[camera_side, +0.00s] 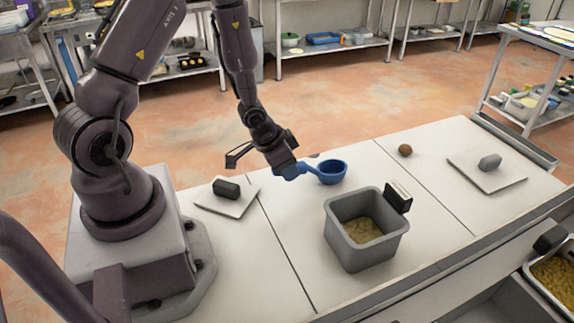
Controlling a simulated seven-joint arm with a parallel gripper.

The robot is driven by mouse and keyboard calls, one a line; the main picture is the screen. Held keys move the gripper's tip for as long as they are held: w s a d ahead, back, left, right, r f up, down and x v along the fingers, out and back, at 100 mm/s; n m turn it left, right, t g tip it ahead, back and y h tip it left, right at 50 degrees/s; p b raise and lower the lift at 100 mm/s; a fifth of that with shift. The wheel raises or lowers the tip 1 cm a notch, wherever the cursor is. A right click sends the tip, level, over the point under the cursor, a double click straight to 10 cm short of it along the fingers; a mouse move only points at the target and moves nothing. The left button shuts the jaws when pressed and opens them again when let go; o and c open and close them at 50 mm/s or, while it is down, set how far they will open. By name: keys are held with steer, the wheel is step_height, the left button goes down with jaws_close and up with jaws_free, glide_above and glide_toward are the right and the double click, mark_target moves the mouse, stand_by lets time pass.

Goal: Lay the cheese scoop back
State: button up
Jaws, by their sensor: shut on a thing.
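My gripper (287,167) is shut on the handle of the blue cheese scoop (332,172). The scoop's round bowl points to the right of the gripper, over the white counter behind the grey tub. Whether the bowl touches the counter or hangs just above it, I cannot tell. The grey square tub (342,243) stands open on the counter, with yellowish shredded cheese (362,230) in its bottom. The fingertips are partly hidden at the handle.
A white board (238,207) with a black block (227,189) lies at left. Another white board (510,178) holds a grey block (489,162) at right. A brown ball (405,150) sits near the back edge.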

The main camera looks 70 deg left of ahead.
steer(key=o, duration=1.1)
steer(key=shift+f, duration=0.1)
steer(key=shift+v, duration=4.05)
steer(key=shift+f, duration=0.1)
